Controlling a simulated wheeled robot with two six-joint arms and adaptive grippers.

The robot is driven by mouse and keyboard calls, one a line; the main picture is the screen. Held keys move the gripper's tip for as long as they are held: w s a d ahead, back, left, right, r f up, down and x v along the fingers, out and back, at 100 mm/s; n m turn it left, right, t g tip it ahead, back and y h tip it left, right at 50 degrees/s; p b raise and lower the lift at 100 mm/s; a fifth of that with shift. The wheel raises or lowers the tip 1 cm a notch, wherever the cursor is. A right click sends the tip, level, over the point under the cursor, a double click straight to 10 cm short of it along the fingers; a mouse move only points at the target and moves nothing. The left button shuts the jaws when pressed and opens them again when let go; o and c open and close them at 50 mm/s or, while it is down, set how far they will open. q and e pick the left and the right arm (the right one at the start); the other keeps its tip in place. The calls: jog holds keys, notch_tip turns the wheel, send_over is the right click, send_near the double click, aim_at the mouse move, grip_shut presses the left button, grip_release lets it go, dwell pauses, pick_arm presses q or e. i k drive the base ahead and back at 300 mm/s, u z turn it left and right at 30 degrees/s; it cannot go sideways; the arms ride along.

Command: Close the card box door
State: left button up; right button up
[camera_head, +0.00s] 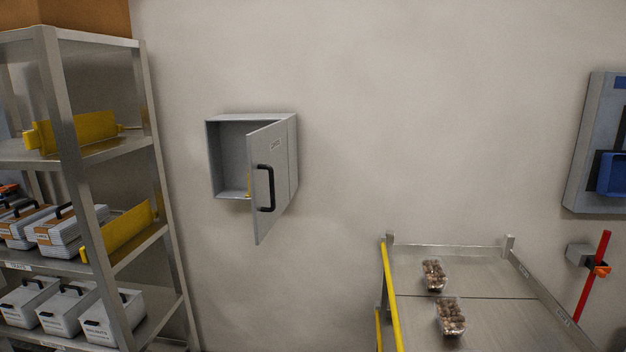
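The card box (231,122) is a grey metal cabinet fixed to the wall, left of the middle in the head view. Its door (281,160) is hinged on the right side and stands open, swung out toward me. A black handle (264,188) is on the door's face. The left part of the box's inside shows, and the door hides the rest. A small yellow thing (249,184) shows beside the door's free edge. Neither of my grippers is in view.
A metal shelf rack (150,125) with white bins and yellow parts stands at the left. A metal cart (475,270) with two clear trays of brown items (450,316) is at the lower right. A grey panel (590,145) hangs at the far right. The wall around the box is bare.

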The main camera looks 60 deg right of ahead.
aim_at(267, 146)
jog(key=z, duration=1.4)
